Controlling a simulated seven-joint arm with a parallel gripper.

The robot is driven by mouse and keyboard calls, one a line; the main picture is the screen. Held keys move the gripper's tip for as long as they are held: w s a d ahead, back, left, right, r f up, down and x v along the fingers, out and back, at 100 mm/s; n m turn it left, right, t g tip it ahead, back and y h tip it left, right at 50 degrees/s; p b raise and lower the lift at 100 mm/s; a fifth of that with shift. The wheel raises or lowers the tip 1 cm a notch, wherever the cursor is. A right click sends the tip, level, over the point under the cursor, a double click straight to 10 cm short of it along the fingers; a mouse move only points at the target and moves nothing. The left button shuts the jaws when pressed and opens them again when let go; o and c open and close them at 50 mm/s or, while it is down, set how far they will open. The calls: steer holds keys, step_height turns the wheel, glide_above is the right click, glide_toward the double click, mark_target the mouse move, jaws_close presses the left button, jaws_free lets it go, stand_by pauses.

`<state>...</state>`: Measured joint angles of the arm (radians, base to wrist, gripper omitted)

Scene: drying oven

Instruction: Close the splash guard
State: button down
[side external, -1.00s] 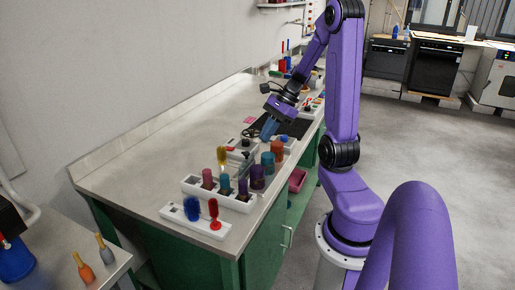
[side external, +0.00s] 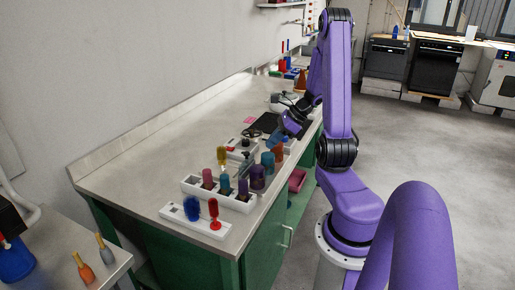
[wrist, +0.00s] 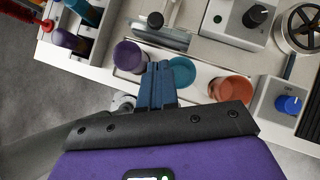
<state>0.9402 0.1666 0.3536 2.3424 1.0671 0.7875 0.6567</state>
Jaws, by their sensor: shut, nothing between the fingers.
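My gripper (wrist: 158,68) has blue fingers, which are together and empty in the wrist view. They point between a purple cup (wrist: 130,57) and a teal cup (wrist: 181,73) at the bench's front edge. In the side view my gripper (side external: 274,143) is low over the bench, near these cups. I cannot tell whether the fingers touch anything.
An orange cup (wrist: 231,90) stands right of the teal one. White boxes with a black knob (wrist: 258,14) and a blue knob (wrist: 289,104) stand nearby. A white rack (side external: 219,194) of coloured bottles is nearer the side camera. The bench (side external: 140,170) is clear toward the wall.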

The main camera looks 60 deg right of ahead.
mark_target(248, 157)
steer(key=shift+w+a+f, duration=0.4)
steer(key=shift+w+f, duration=0.05)
steer(key=shift+w, duration=0.35)
steer(key=shift+w+a+f, duration=0.4)
steer(key=shift+w, duration=0.35)
steer(key=shift+w+a+f, duration=0.4)
steer(key=shift+w+f, duration=0.05)
steer(key=shift+w, duration=0.35)
steer(key=shift+w, duration=2.65)
